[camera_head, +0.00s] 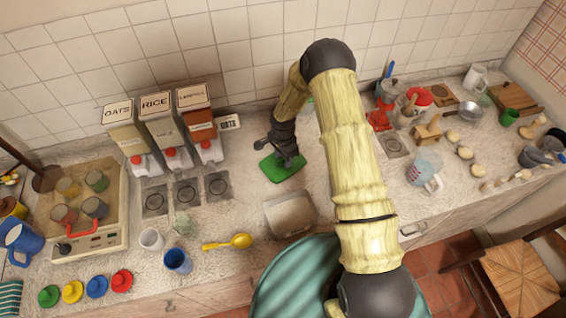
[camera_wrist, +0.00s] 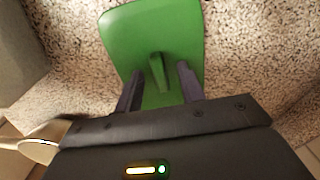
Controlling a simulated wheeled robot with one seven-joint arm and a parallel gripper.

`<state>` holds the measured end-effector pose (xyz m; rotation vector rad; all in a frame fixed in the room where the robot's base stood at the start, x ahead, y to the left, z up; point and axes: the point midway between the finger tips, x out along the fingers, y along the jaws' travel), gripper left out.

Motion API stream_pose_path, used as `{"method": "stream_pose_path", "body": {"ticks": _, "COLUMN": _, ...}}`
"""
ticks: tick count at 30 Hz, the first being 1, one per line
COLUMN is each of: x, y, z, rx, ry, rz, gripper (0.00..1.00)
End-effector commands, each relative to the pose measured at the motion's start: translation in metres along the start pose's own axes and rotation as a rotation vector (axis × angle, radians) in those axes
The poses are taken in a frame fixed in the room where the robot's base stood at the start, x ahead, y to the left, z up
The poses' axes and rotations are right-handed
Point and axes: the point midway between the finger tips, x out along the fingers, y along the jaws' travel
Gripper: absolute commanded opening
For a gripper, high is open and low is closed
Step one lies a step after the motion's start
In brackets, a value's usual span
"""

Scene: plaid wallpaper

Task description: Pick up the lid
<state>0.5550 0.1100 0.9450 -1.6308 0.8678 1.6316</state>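A flat green lid (camera_head: 275,172) with rounded corners lies on the speckled counter below my gripper (camera_head: 287,158). In the wrist view the lid (camera_wrist: 150,28) fills the upper middle, and its raised green handle (camera_wrist: 157,72) stands near its centre. My gripper's two dark fingers (camera_wrist: 158,85) are open, one on each side of the handle, with a gap on both sides. Whether the fingertips touch the lid's surface cannot be told. My gripper hides part of the lid in the head view.
An open, lidless grey container (camera_head: 290,213) stands just in front of the lid. Dispensers (camera_head: 160,130) stand to the left, with a yellow spoon (camera_head: 228,242) and blue cup (camera_head: 177,261) nearer. Several small coloured lids (camera_head: 72,291) lie front left. Cookware crowds the right counter.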

Motion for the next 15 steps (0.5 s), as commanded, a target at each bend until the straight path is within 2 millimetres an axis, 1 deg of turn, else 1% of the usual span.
{"method": "stream_pose_path", "body": {"ticks": 3, "x": -0.0002, "y": 0.0000, "z": 0.0000, "rx": 0.000, "ry": 0.000, "rz": 0.000, "gripper": 0.39}}
{"method": "stream_pose_path", "body": {"ticks": 4, "x": -0.0002, "y": 0.0000, "z": 0.0000, "rx": 0.000, "ry": 0.000, "rz": 0.000, "gripper": 0.37}}
{"method": "stream_pose_path", "body": {"ticks": 8, "x": -0.0002, "y": 0.0000, "z": 0.0000, "rx": 0.000, "ry": 0.000, "rz": 0.000, "gripper": 0.12}}
{"method": "stream_pose_path", "body": {"ticks": 9, "x": -0.0002, "y": 0.0000, "z": 0.0000, "rx": 0.000, "ry": 0.000, "rz": 0.000, "gripper": 0.04}}
{"method": "stream_pose_path", "body": {"ticks": 10, "x": -0.0002, "y": 0.0000, "z": 0.0000, "rx": 0.000, "ry": 0.000, "rz": 0.000, "gripper": 0.00}}
{"method": "stream_pose_path", "body": {"ticks": 15, "x": -0.0003, "y": 0.0000, "z": 0.0000, "rx": 0.000, "ry": 0.000, "rz": 0.000, "gripper": 0.00}}
